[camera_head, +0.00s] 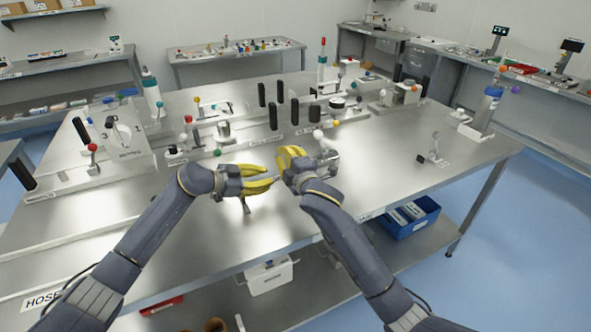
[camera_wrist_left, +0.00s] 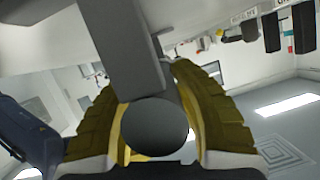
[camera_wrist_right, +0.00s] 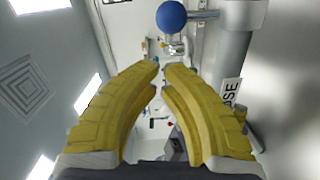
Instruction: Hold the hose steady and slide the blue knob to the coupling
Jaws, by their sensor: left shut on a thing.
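My left gripper (camera_head: 274,178) is low over the front middle of the bench. In the left wrist view, its yellow fingers close around a dark grey round-ended part (camera_wrist_left: 155,127), which looks like the hose; a grey bar (camera_wrist_left: 125,45) crosses above it. My right gripper (camera_head: 284,160) is just beyond and to the right. In the right wrist view, its fingertips (camera_wrist_right: 161,66) are a narrow gap apart with nothing seen between them. The blue knob (camera_wrist_right: 172,17) is past the fingertips, on a short metal stem beside a thick grey cylinder (camera_wrist_right: 232,55). I cannot make out the coupling.
The metal bench (camera_head: 400,195) carries several black upright handles (camera_head: 272,115) and colored-knob fixtures behind my grippers. A white ball-topped fixture (camera_head: 325,145) stands close to the right gripper. The bench's front right is mostly clear. A blue bin (camera_head: 410,220) sits below.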

